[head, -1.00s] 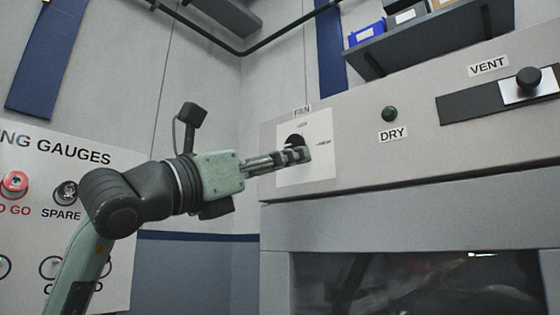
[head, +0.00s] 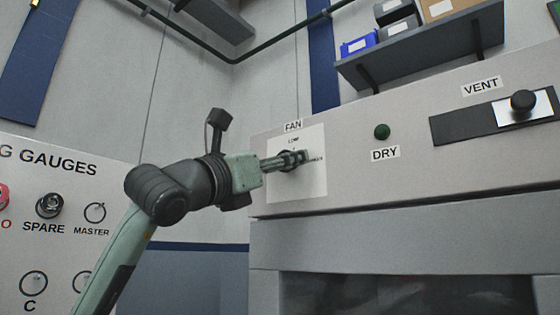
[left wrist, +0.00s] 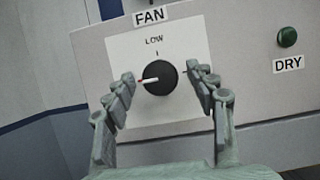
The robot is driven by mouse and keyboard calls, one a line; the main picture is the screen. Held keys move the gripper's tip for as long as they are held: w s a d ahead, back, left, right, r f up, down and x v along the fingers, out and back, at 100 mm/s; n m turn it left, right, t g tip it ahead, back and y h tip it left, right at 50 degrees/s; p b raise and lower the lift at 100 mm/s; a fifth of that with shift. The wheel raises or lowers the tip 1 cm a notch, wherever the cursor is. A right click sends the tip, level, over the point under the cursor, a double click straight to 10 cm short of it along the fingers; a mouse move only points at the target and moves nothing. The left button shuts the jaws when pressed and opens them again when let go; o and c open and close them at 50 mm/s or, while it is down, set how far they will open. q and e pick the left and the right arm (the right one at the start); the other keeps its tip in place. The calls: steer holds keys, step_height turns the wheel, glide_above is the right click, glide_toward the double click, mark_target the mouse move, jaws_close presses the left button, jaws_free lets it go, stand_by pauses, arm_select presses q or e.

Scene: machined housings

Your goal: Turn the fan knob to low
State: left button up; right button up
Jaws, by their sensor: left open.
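The fan knob (left wrist: 160,78) is a round black dial with a white pointer line, red at its tip, in the left wrist view. The pointer points left, away from the LOW mark straight above the knob. It sits on a white plate (left wrist: 190,35) under the FAN label (left wrist: 150,16). My left gripper (left wrist: 166,80) is open, with one finger on each side of the knob and visible gaps between. In the head view my left gripper (head: 302,158) reaches the plate and mostly hides the knob. My right gripper is not in view.
A green DRY button (head: 381,132) and a black VENT slider knob (head: 523,101) are on the same panel to the right. A gauge board (head: 60,190) hangs at the left. A shelf with boxes (head: 420,45) is above the panel.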

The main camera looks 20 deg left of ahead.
arm_select(q)
steer(key=c, duration=1.2)
steer(key=shift+o, duration=0.2)
steer(key=shift+m, duration=0.4)
steer(key=shift+a+r+m+g+h+p, duration=0.1)
steer(key=shift+m+g+h+p, duration=0.95)
steer(key=shift+m, duration=2.5)
steer(key=shift+a+r+m+g+h+p, duration=0.1)
steer(key=shift+m+g+h+p, duration=0.7)
steer(key=shift+m, duration=2.8)
steer(key=shift+a+r+m+g+h+p, duration=0.1)
steer(key=shift+m+g+h+p, duration=0.55)
steer(key=shift+m+g, duration=2.1)
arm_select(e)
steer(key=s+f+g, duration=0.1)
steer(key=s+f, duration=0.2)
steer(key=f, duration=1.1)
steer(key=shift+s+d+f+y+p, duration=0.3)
arm_select(q)
steer(key=shift+w+m+t+y, duration=0.1)
steer(key=shift+m+t+y, duration=0.3)
steer(key=shift+m+t, duration=0.45)
